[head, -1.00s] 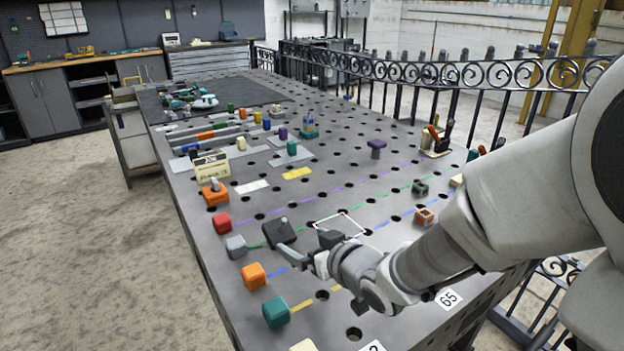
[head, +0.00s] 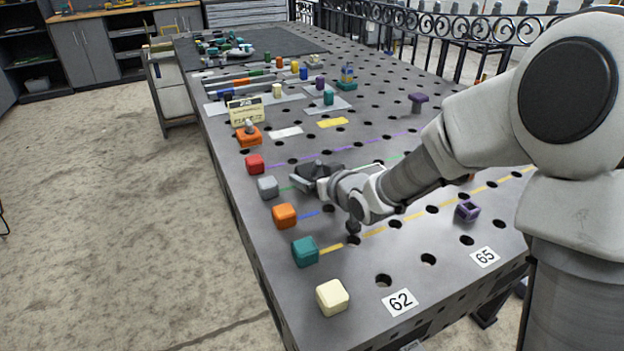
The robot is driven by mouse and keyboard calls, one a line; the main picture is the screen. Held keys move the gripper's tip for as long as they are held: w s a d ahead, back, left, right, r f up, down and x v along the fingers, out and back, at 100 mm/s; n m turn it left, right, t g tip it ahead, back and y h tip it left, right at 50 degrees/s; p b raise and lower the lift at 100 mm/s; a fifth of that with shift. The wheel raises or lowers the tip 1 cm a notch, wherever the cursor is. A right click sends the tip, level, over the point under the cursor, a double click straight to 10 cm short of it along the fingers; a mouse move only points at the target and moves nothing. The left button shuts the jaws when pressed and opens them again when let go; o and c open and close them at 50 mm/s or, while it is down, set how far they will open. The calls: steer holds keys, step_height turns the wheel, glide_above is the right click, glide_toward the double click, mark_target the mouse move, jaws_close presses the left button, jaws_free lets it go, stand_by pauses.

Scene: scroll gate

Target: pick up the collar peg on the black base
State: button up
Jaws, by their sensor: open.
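The black base (head: 308,169) sits on the perforated table, near the end of the green line. The grey collar peg (head: 317,163) stands up from it, and only its top shows clearly. My gripper (head: 312,178) is open, low over the table on the near side of the black base. Its light finger reaches left past the base's near edge, and the gripper hides part of the base. I cannot tell whether a finger touches the base or the peg.
Red (head: 254,164), grey (head: 267,187), orange (head: 284,215), teal (head: 305,251) and cream (head: 332,297) blocks line the left table edge. An orange base (head: 249,137) with a grey peg stands farther back. A purple open block (head: 467,211) lies right of my arm.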

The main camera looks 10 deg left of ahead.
jaws_close()
steer(key=shift+r, duration=0.1)
stand_by(0.4)
steer(key=shift+r, duration=0.1)
steer(key=shift+r+p, duration=0.3)
steer(key=shift+r, duration=0.25)
steer(key=r+p, duration=0.1)
steer(key=r, duration=0.2)
steer(key=shift+w+d+r+p, duration=0.1)
steer(key=shift+d+r+p, duration=0.2)
steer(key=shift+d+p, duration=0.1)
steer(key=w+d+r+p, duration=0.1)
steer(key=d+r+p, duration=0.4)
steer(key=d, duration=0.5)
steer(key=shift+d+r+p, duration=0.4)
steer(key=shift+r, duration=0.15)
